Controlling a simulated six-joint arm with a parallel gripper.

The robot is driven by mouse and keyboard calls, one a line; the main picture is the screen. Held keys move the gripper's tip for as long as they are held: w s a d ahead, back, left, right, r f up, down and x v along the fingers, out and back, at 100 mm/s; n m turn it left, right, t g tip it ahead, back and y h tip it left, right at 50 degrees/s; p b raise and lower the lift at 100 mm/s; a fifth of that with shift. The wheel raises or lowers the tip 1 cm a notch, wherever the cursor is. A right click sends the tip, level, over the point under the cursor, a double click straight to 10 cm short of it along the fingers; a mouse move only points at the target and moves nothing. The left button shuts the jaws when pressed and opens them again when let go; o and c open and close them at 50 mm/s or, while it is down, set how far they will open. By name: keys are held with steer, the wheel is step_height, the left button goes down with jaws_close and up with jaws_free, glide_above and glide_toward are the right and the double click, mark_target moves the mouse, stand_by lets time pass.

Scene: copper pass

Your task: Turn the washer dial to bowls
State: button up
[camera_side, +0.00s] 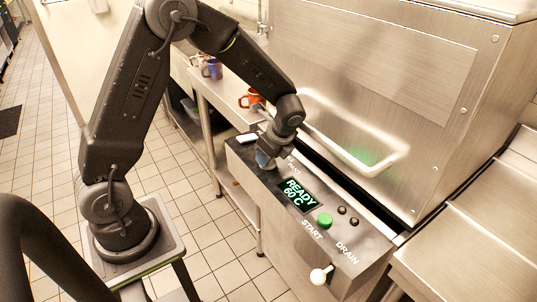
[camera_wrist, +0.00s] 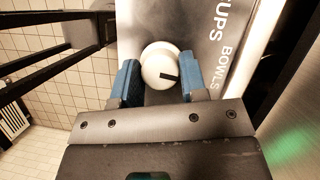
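The washer dial (camera_wrist: 158,60) is a round white knob with a short black mark in the wrist view. The mark points right and slightly down, toward the BOWLS lettering (camera_wrist: 224,68). CUPS (camera_wrist: 222,28) is printed above BOWLS. My gripper (camera_wrist: 161,76) has its blue fingers on either side of the dial, and both appear to touch it. In the side view my gripper (camera_side: 266,160) is down at the far left end of the control panel (camera_side: 257,190) and hides the dial there.
The steel washer (camera_side: 370,75) rises behind. Mugs (camera_side: 211,69) stand on the counter at the back left.

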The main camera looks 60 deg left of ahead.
steer(key=o, duration=0.4)
steer(key=m+t, duration=0.1)
steer(key=m, duration=0.3)
steer(key=shift+s+t, duration=0.1)
steer(key=shift+t, duration=0.3)
steer(key=s+d+r+n+t+h, duration=0.1)
steer(key=d+r+n, duration=0.3)
steer(key=r, duration=0.5)
steer(key=s+d+r+n+t+h, duration=0.1)
steer(key=d+r+n, duration=0.3)
steer(key=r+n, duration=0.4)
steer(key=s+d+r+n+t+h, duration=0.1)
steer(key=s+d+r+n+h, duration=0.1)
steer(key=r+n, duration=0.4)
steer(key=shift+s+d+r+n, duration=0.5)
steer(key=shift+d+r, duration=0.6)
steer(key=shift+r, duration=1.15)
steer(key=shift+s, duration=0.15)
